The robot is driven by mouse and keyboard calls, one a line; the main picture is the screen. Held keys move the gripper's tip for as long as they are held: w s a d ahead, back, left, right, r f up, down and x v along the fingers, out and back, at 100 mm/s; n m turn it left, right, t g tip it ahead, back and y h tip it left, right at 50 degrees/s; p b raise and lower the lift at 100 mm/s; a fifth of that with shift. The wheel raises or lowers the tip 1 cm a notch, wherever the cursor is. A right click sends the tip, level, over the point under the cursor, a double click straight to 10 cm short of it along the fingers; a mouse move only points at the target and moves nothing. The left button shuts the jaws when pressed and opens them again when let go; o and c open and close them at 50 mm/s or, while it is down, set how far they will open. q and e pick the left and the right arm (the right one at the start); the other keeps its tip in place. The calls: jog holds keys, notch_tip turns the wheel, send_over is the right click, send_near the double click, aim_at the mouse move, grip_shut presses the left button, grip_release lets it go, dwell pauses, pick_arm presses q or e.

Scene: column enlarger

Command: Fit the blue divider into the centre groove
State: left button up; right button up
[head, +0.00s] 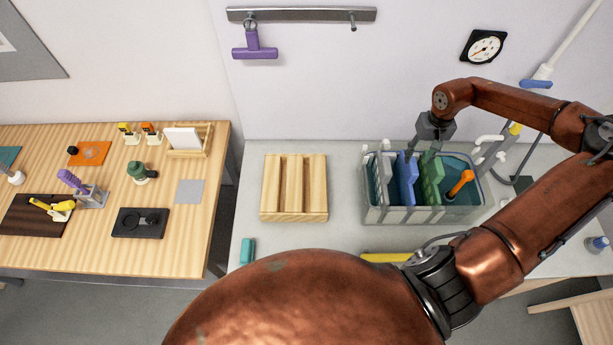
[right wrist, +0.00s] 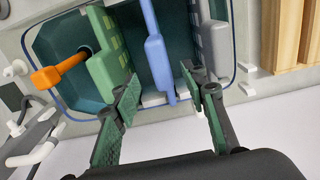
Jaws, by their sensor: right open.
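The blue divider (head: 406,180) stands upright in a clear tank (head: 400,214), between a grey divider (head: 383,170) and a green divider (head: 431,180). My right gripper (head: 421,154) is over the tank, pointing down. In the right wrist view, the open right gripper (right wrist: 160,82) has one finger on each side of the blue divider (right wrist: 155,55), with visible gaps. Its left finger overlaps the green divider (right wrist: 108,68) in that view; contact cannot be told. A wooden rack (head: 293,214) with long parallel grooves, the centre one empty, stands left of the tank. My left gripper is out of view.
An orange-handled tool (head: 461,183) leans in the tank's right part. White pipe fittings (head: 489,139) stand at the tank's right rim. A teal block (head: 248,250) lies in front of the rack. The counter (head: 343,180) between rack and tank is clear.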

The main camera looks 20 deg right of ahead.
jog(key=shift+r+p, duration=1.1)
jog(key=shift+r, duration=0.3)
notch_tip(320, 180, up, 12)
